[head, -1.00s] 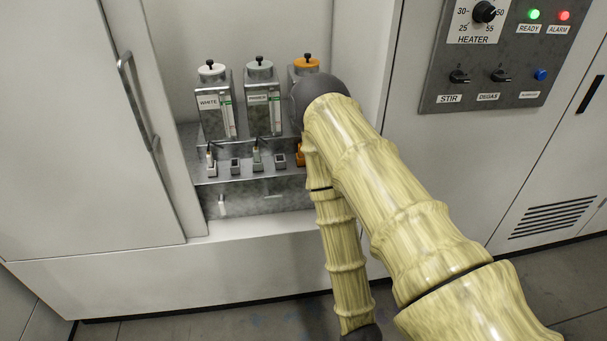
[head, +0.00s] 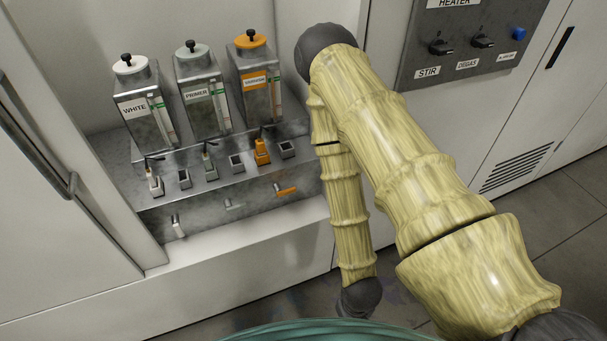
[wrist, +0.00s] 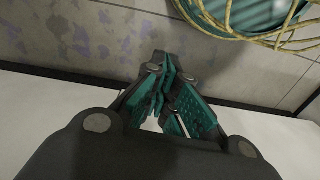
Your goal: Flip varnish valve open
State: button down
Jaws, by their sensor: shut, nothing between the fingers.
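The varnish bottle (head: 256,88), grey with an orange cap and orange label, stands rightmost of three in the alcove at upper left of the head view. Below it, an orange block (head: 262,152) sits on the ledge. A small orange lever (head: 286,190) sticks out sideways from the ledge's front face and points right; it looks like the varnish valve. My gripper (wrist: 166,75) shows only in the wrist view, shut and empty, its teal-padded fingers together over the floor. It is apart from the lever. In the head view my gripper is out of sight.
White (head: 146,112) and primer (head: 202,95) bottles stand left of the varnish. A white lever (head: 177,226) and grey lever (head: 232,205) sit left of the orange one. A cabinet door handle (head: 40,150) is at left, a control panel (head: 470,45) at upper right.

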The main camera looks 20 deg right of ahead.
notch_tip(320, 180, up, 33)
jog(key=m+b, duration=0.3)
jog(key=m, duration=1.4)
send_over(294, 188)
jog(key=shift+f, duration=0.1)
jog(key=shift+f, duration=0.1)
notch_tip(294, 188, down, 14)
jog(key=shift+r+p, duration=0.1)
jog(key=shift+p, duration=0.55)
